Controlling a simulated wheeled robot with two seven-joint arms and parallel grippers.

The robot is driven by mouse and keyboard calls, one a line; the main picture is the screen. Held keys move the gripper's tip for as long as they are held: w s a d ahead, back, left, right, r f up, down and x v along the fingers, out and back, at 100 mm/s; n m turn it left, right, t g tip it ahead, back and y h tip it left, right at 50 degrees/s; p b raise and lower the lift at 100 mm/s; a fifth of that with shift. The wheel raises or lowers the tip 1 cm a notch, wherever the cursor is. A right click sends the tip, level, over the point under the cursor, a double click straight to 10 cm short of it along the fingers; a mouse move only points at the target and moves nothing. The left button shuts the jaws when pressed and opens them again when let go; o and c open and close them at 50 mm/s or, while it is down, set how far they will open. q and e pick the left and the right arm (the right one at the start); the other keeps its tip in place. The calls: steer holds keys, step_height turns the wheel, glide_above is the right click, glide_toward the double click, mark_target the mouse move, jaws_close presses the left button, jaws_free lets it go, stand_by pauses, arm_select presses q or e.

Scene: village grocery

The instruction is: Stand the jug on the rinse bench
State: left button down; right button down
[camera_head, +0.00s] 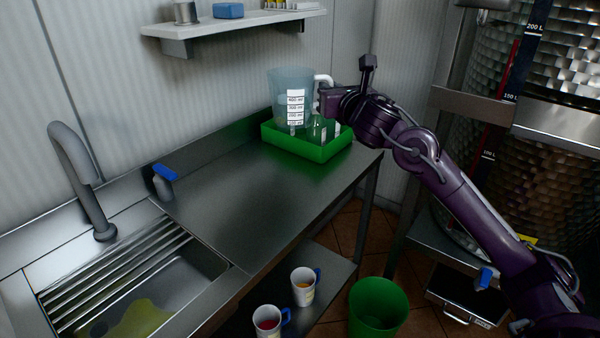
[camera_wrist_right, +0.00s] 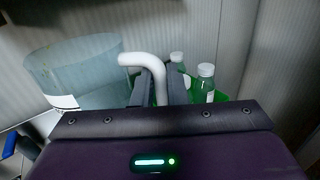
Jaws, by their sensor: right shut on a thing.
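The jug (camera_head: 290,98) is a clear bluish measuring jug with a white printed scale and a white handle. In the head view it is upright in front of or above the green crate at the bench's far end; I cannot tell whether it touches the crate. My right gripper (camera_head: 326,96) is shut on the jug's white handle. The right wrist view shows the jug (camera_wrist_right: 78,75) to the left and its handle between the fingers (camera_wrist_right: 157,85). The rinse bench (camera_head: 255,188) is steel, with a wide bare top. My left gripper is not in view.
The green crate (camera_head: 305,149) holds bottles, seen in the wrist view (camera_wrist_right: 206,84). A sink (camera_head: 150,290) with a rack and tap (camera_head: 85,180) is at left. Mugs (camera_head: 303,287) sit below; a green bin (camera_head: 377,310) is on the floor.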

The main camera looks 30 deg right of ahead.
steer(key=f, duration=1.2)
steer(key=s+f+b, duration=0.1)
steer(key=f, duration=0.5)
steer(key=shift+a+f, duration=0.1)
steer(key=shift+a, duration=0.05)
steer(key=shift+f, duration=0.25)
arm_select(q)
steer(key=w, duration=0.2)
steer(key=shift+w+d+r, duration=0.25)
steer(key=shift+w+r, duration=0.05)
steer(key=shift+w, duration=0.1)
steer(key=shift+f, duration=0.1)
arm_select(e)
steer(key=c, duration=1.5)
jaws_free()
steer(key=shift+f, duration=0.1)
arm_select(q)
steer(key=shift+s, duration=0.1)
arm_select(e)
steer(key=shift+o, duration=0.2)
